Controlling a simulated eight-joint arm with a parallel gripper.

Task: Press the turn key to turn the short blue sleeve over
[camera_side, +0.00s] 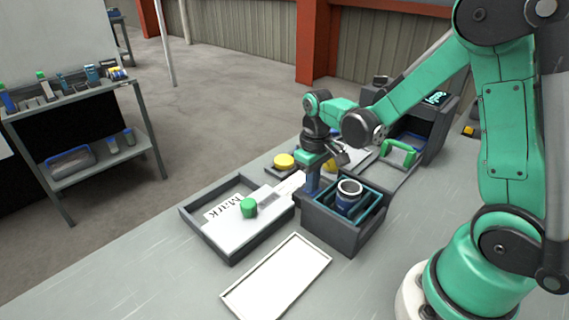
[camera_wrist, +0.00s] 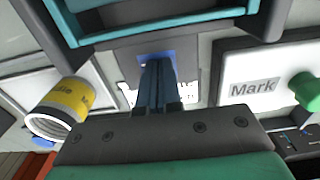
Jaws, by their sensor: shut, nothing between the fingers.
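The short blue sleeve (camera_side: 347,203), with a pale rim, stands upright in a teal cradle inside a dark grey box (camera_side: 341,235). In the wrist view, only part of the teal cradle (camera_wrist: 150,18) shows and the sleeve is out of sight. My gripper (camera_side: 311,194) points down just left of the box. Its blue fingers (camera_wrist: 157,64) are shut with nothing between them. Their tips are over a blue key (camera_wrist: 142,56) on a panel with white lettering, mostly hidden by the fingers. I cannot tell whether they touch it. In the side view the key is hidden.
A white plate labelled "Mark" (camera_side: 228,229) with a green knob (camera_side: 249,208) lies left of the box. A yellow button (camera_side: 284,160) is behind. An empty white tray (camera_side: 277,279) lies in front. A yellow labelled piece (camera_wrist: 65,105) and a green handle (camera_side: 398,152) are nearby.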

